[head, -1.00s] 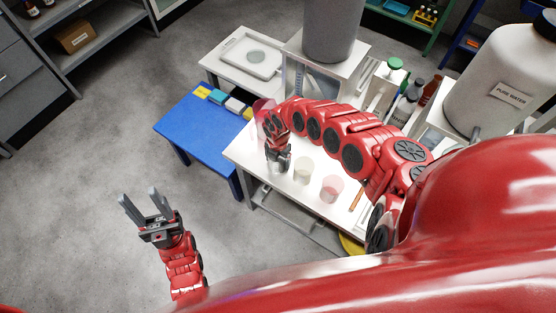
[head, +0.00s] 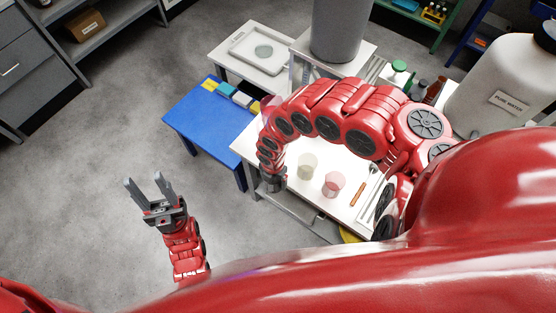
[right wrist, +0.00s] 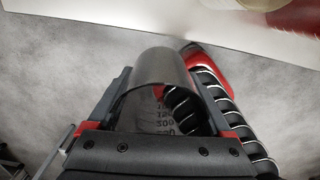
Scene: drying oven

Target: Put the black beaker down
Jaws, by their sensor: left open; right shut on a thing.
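My right gripper (right wrist: 158,88) is shut on the black beaker (right wrist: 155,68), a dark, see-through cup with printed volume marks, held between the two fingers in the right wrist view. In the head view my right gripper (head: 272,182) is at the near left edge of the white table (head: 318,203); the beaker is mostly hidden there by the hand. The wrist view shows floor behind the beaker and a pale table edge at the top, so no support under it is visible. My left gripper (head: 145,184) is open and empty over the floor at the left.
A pale beaker (head: 308,166), a pink beaker (head: 333,184) and a brown-handled tool (head: 358,191) are on the white table. A blue table (head: 200,121) stands to its left. A large pure water bottle (head: 505,85) stands at right. The left floor is clear.

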